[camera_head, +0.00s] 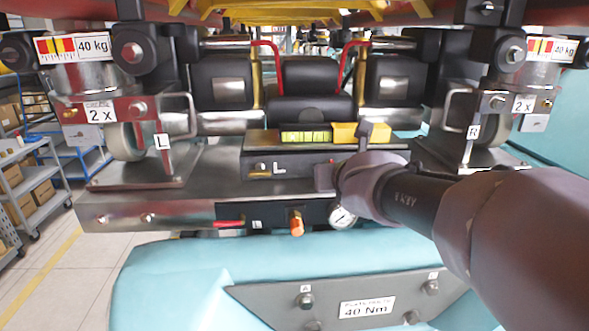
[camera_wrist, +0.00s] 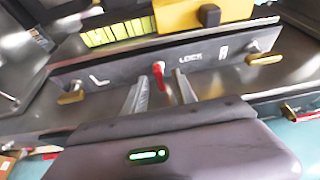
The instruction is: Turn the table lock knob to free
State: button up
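A dark panel below the yellow block carries the marks "L" and "LOCK" (camera_wrist: 190,57) in the wrist view. A small red lever-like knob (camera_wrist: 158,75) stands at its middle, left of the word LOCK. It looks like the lock knob, and its red part points roughly upright in that view. My gripper (camera_wrist: 161,82) is open, with one finger on each side of the red knob and a small gap visible. Whether the fingers touch it cannot be told.
A yellow block (camera_head: 359,133) and a yellow-green level vial (camera_head: 305,136) sit just above the panel. Brass knobs flank it in the wrist view (camera_wrist: 265,58). Below are a red handle (camera_head: 229,223), an orange knob (camera_head: 297,225) and a gauge (camera_head: 342,216). Wheel assemblies stand left and right.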

jog(key=p+v, duration=0.9)
jog(key=v, duration=0.8)
jog(key=shift+s, duration=0.25)
